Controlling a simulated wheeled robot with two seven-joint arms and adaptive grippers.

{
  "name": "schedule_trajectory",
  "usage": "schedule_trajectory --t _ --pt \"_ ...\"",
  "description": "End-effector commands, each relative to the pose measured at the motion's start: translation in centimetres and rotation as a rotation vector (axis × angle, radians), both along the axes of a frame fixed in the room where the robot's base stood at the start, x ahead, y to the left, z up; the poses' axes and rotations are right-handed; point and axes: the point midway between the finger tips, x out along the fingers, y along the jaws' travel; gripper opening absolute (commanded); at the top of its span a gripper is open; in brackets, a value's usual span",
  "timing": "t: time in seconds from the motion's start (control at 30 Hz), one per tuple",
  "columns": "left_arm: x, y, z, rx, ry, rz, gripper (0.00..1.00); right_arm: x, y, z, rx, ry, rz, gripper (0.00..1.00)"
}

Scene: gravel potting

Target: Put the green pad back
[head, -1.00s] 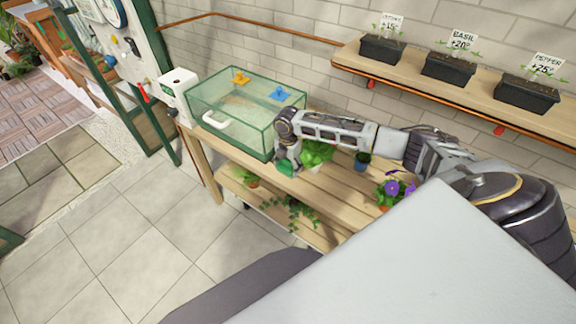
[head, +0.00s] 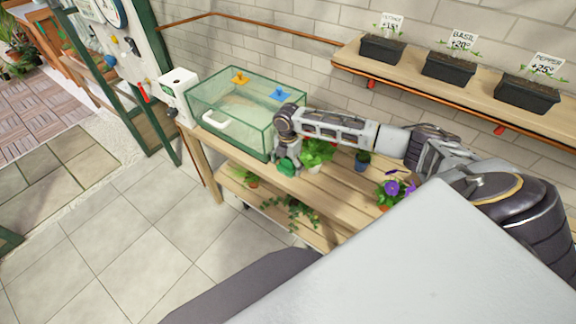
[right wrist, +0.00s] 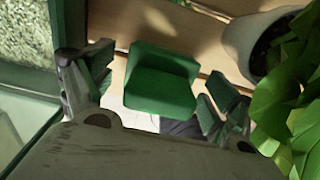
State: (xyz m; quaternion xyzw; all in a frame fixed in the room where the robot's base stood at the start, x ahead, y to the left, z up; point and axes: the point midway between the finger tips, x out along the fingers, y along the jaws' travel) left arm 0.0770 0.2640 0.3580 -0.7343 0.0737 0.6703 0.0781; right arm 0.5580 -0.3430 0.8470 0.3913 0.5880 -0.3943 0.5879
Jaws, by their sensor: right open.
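The green pad (head: 287,167) is a small block at the bench's front part, beside the glass tank. In the right wrist view the green pad (right wrist: 162,80) shows between my two spread fingers, with visible gaps on both sides. My right gripper (head: 287,160) is open and reaches down over the pad from above; its fingers (right wrist: 155,92) also show in the right wrist view. I cannot tell whether the pad lies flat on the planks. My left gripper is not in view.
A leafy plant (head: 317,152) in a white pot (right wrist: 245,45) is close on the right. A purple-flowered plant (head: 393,189) stands farther right on the bench (head: 340,195).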

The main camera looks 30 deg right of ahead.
Motion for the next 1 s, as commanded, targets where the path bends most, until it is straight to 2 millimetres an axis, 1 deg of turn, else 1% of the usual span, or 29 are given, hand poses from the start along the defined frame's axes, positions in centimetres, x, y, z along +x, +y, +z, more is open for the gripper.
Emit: schedule_trajectory --t 0.17,0.6,0.8,1.0 --pt "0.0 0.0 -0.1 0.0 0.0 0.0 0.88 0.0 -0.1 2.1 -0.002 -0.002 0.001 0.88" --pt "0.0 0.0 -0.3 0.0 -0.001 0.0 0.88 0.1 0.0 8.6 0.0 -0.003 0.0 0.88" --pt "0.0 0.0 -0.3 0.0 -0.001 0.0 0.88 0.1 0.0 10.3 -0.001 0.0 0.0 0.88" --pt "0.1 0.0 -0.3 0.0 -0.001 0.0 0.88 0.0 0.0 10.9 0.0 0.001 0.0 0.88"
